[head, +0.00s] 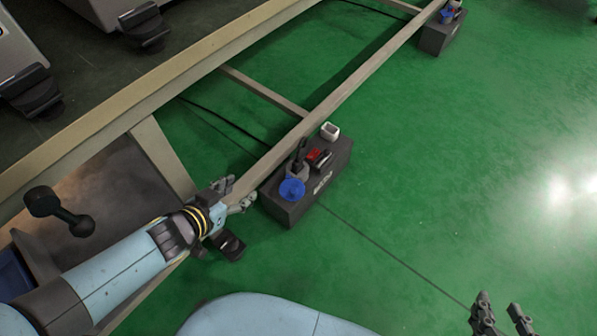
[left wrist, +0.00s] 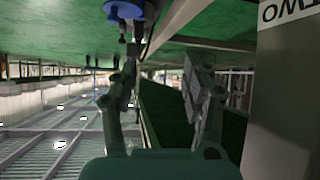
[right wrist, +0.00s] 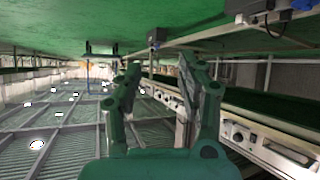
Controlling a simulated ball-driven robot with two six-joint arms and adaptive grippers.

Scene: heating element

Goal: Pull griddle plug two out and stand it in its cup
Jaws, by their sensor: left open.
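The dark box marked TWO (head: 328,184) sits beside the long beige rail. On it are a blue round plug or cap (head: 292,189), a black upright part, a red part (head: 318,157) and a small white square cup (head: 331,130). I cannot tell for sure which part is the plug. My left gripper (head: 238,193) is open and empty, left of the box and apart from the blue part. My right gripper (head: 499,306) is open and empty.
The beige rail (head: 340,92) runs close along the box, with a crossbar joining it. A second dark box (head: 438,38) stands far off at the upper right. A black cable lies on the floor. The green floor (head: 440,170) to the right is clear.

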